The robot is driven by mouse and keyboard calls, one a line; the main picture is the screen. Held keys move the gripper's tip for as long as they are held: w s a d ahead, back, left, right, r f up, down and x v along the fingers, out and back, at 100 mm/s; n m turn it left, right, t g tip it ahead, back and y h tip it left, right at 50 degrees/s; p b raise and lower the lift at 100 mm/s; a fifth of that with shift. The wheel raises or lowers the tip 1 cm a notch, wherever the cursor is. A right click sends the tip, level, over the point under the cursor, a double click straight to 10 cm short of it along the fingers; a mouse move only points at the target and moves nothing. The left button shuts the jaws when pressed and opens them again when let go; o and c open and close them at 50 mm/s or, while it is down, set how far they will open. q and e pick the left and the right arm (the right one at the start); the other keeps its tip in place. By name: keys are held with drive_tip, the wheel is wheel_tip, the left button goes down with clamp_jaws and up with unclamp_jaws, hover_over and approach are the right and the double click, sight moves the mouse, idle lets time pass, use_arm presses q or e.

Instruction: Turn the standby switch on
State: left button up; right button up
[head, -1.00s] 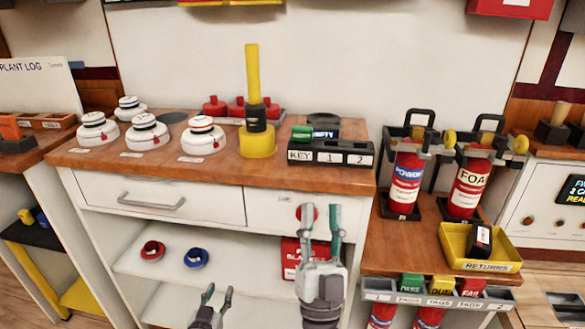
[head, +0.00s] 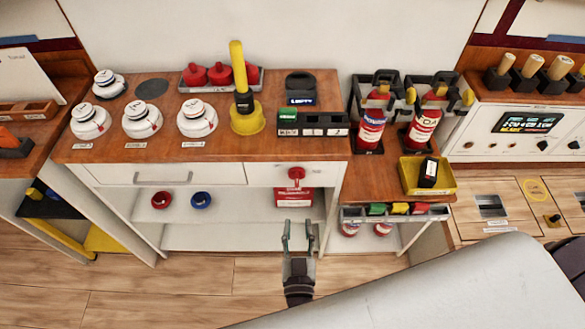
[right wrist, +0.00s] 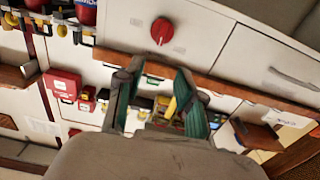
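A round red rotary switch (head: 297,173) sits on the white front panel of the cabinet, right of the drawer. No readable label shows which switch is the standby one. In the right wrist view the red switch (right wrist: 162,30) shows a pale mark on its face, beyond the fingertips. My right gripper (head: 299,228) is open and empty, with its fingers pointing toward the cabinet, below the switch in the head view. In the right wrist view my right gripper (right wrist: 155,68) has its two fingers apart, not touching the switch. My left gripper is not in view.
The wooden countertop (head: 230,152) above the panel carries white detectors, a yellow plunger-like post (head: 241,90) and a black key rack (head: 312,125). A drawer handle (head: 162,181) juts out at left. Extinguishers (head: 370,128) and a yellow tray (head: 447,179) stand at right.

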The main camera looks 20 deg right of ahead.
sight(297, 180)
drive_tip(key=x, duration=1.3)
drive_tip(key=shift+w+d+p, duration=0.1)
drive_tip(key=shift+w+p, duration=0.2)
drive_tip(key=shift+p, duration=0.05)
clamp_jaws()
